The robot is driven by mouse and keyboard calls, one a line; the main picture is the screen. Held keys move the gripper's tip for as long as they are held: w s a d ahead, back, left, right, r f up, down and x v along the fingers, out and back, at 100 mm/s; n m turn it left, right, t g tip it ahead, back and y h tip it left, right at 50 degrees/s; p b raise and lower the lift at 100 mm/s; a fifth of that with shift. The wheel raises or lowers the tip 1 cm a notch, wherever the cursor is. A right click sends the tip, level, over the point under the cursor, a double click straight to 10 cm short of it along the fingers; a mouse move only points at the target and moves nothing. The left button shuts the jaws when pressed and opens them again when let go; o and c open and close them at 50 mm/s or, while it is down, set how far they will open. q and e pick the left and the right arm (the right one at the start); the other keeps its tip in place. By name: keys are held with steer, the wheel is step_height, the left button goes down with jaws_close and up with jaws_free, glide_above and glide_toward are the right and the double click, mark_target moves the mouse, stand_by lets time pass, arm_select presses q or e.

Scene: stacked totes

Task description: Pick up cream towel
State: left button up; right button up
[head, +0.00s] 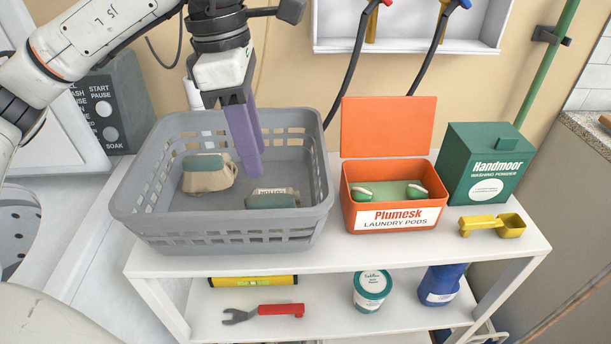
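A cream, bundled cloth (207,181) with a green piece on top lies in the left part of the grey basket (217,240); it looks like the cream towel. A second item (273,200), green with a cream lettered strip, lies near the basket's front right. My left gripper (254,163) points down into the basket, its purple fingers right of the cream bundle and behind the green item, apart from the bundle in the picture. The fingers overlap in this view, so their gap is unclear; nothing shows between them. My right gripper is not in view.
The basket's perforated walls surround both items. An orange Plumesk box (391,218), lid open, stands to the right on the white shelf (350,253), with a green Handmoor box (486,162) and yellow scoop (491,226). A red-handled tool (282,310) and containers sit below.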

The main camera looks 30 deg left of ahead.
mark_target(270, 199)
arm_select(q)
step_height(270, 199, down, 4)
steer(key=shift+d+r, duration=0.1)
steer(key=shift+d, duration=0.05)
steer(key=shift+f, duration=0.35)
steer(key=f, duration=0.3)
steer(key=w+f, duration=0.1)
steer(key=f, duration=0.1)
steer(key=shift+d, duration=0.25)
steer(key=shift+f, duration=0.2)
jaws_close()
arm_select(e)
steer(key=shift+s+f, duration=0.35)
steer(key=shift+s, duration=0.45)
arm_select(q)
steer(key=shift+w+r, duration=0.1)
